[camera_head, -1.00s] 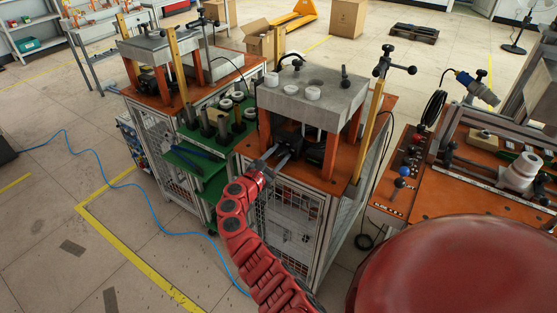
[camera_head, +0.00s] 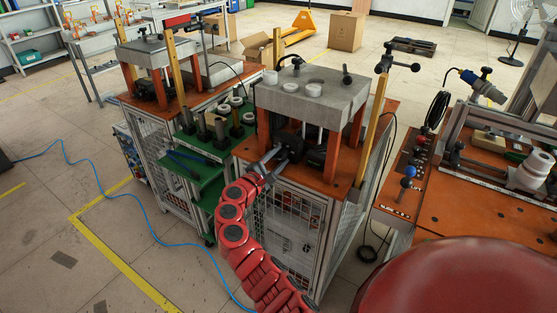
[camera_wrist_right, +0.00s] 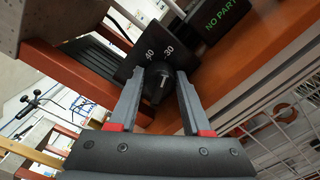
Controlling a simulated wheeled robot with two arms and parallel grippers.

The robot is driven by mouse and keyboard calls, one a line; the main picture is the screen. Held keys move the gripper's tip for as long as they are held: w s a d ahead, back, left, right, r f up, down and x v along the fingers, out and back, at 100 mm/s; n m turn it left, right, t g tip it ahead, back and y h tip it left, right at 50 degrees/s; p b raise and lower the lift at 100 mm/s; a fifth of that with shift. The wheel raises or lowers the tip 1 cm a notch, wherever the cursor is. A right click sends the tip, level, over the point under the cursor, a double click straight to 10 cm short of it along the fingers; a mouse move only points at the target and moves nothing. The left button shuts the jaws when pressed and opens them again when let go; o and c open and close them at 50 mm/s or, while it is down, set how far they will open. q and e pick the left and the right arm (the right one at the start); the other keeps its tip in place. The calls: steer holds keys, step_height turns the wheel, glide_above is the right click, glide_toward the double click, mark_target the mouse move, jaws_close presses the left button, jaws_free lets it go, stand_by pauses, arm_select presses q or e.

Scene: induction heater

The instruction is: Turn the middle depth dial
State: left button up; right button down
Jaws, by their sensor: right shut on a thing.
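The depth dial (camera_wrist_right: 161,84) is a black knob with a white pointer line, set on a dark plate marked 40 and 30, in the right wrist view. My right gripper (camera_wrist_right: 162,77) has one grey finger on each side of the knob and is shut on it. In the head view the right gripper (camera_head: 281,154) reaches the black dial housing (camera_head: 293,139) under the grey block of the middle station. The dial's face is hidden there. My left gripper is not in view.
The grey block (camera_head: 318,88) and orange posts (camera_head: 355,130) stand close around the dial. A black box reading "NO PART" (camera_wrist_right: 222,22) sits beside it. A green rack (camera_head: 205,150) stands left of the station, and an orange worktable (camera_head: 460,208) right.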

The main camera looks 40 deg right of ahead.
steer(key=shift+c, duration=1.8)
jaws_free()
